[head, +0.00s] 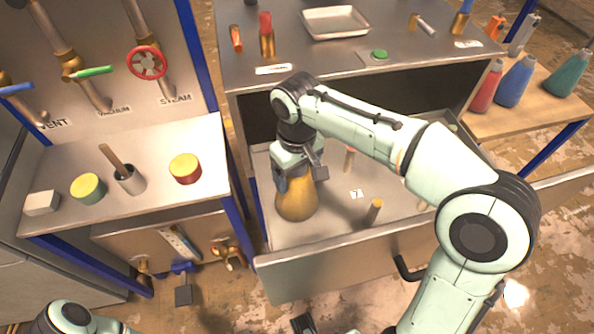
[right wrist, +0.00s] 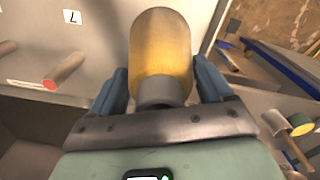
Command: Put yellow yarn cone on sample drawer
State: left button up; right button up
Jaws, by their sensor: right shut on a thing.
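My right gripper (head: 299,177) is shut on the yellow yarn cone (head: 296,199), holding it near its narrow end. The cone points its wide end down over the left part of the open sample drawer (head: 325,264). I cannot tell whether its base touches the drawer floor. In the right wrist view the cone (right wrist: 161,50) sits between the two fingers, its grey tip toward the palm. Only a piece of my left arm shows at the bottom left of the head view; its gripper is not visible.
Several pegs, one at the front (head: 373,211), stand in the drawer beside a label (head: 357,193). The counter above holds a tray (head: 335,22) and a green button (head: 379,54). Red, blue and teal cones stand on a wooden shelf (head: 530,122) at right. A valve bench (head: 130,215) stands left.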

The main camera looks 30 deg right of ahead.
jog(key=o, duration=1.7)
pick_arm(q)
jog(key=r+p, duration=0.1)
jog(key=w+r+p, duration=0.1)
jog(key=r+p, duration=0.1)
jog(key=shift+w+r, duration=0.1)
pick_arm(e)
notch_tip(320, 180, up, 12)
jog(key=shift+r, duration=0.1)
pick_arm(q)
jog(key=shift+a, duration=0.1)
